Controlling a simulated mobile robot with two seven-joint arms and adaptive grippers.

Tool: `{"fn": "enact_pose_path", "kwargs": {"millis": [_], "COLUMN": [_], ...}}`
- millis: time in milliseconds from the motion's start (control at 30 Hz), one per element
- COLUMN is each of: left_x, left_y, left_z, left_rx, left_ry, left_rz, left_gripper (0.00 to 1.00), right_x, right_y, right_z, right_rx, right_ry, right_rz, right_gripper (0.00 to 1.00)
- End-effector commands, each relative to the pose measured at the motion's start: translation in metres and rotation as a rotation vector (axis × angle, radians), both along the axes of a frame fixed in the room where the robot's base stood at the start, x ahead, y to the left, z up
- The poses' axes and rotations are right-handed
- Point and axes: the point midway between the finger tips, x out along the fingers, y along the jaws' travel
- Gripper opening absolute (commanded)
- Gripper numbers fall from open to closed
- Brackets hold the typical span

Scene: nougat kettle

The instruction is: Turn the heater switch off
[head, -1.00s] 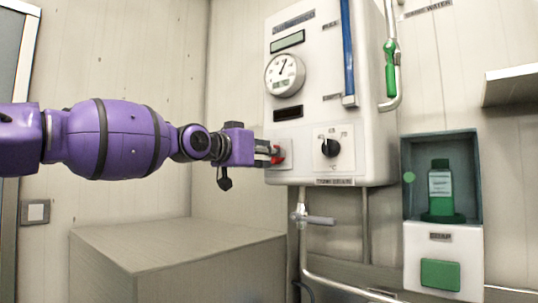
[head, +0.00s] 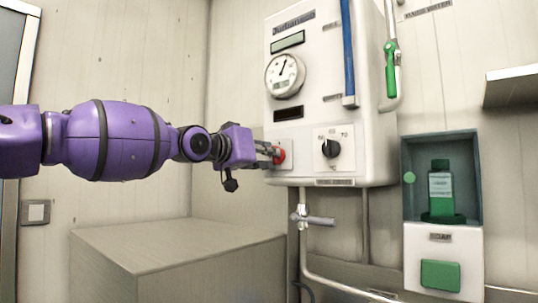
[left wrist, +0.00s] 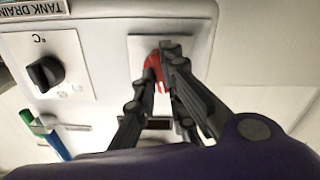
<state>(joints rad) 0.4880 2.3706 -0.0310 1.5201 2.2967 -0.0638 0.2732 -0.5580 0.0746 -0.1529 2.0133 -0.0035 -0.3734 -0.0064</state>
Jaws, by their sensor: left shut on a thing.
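The heater switch (head: 280,155) is a red knob on a pale plate at the lower left of the white heater box (head: 345,100). My left gripper (head: 273,153) comes in from the left and its fingertips are at the red switch. In the left wrist view the red switch (left wrist: 153,66) shows between and beside the dark fingers of the gripper (left wrist: 162,62), which are shut on it. The fingers hide part of the switch, so its exact setting is hard to read. My right gripper is not in view.
A black temperature knob (head: 331,148) sits just right of the switch. A round gauge (head: 285,75) is above. A pipe valve (head: 318,220) hangs below the box. A grey block (head: 180,250) stands below my left arm. A green bottle (head: 440,190) sits in a niche at right.

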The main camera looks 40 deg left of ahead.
Motion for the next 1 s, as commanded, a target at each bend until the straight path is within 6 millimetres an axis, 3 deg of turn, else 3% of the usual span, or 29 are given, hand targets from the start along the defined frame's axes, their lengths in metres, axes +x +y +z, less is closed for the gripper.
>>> {"fn": "enact_pose_path", "kwargs": {"millis": [1000], "left_x": [0.001], "left_y": [0.001], "left_z": [-0.004], "left_rx": [-0.958], "left_ry": [0.076], "left_rz": [0.0], "left_gripper": [0.0], "right_x": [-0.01], "right_y": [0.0], "right_z": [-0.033], "right_rx": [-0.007], "right_ry": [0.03], "right_rz": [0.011], "right_gripper": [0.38]}}
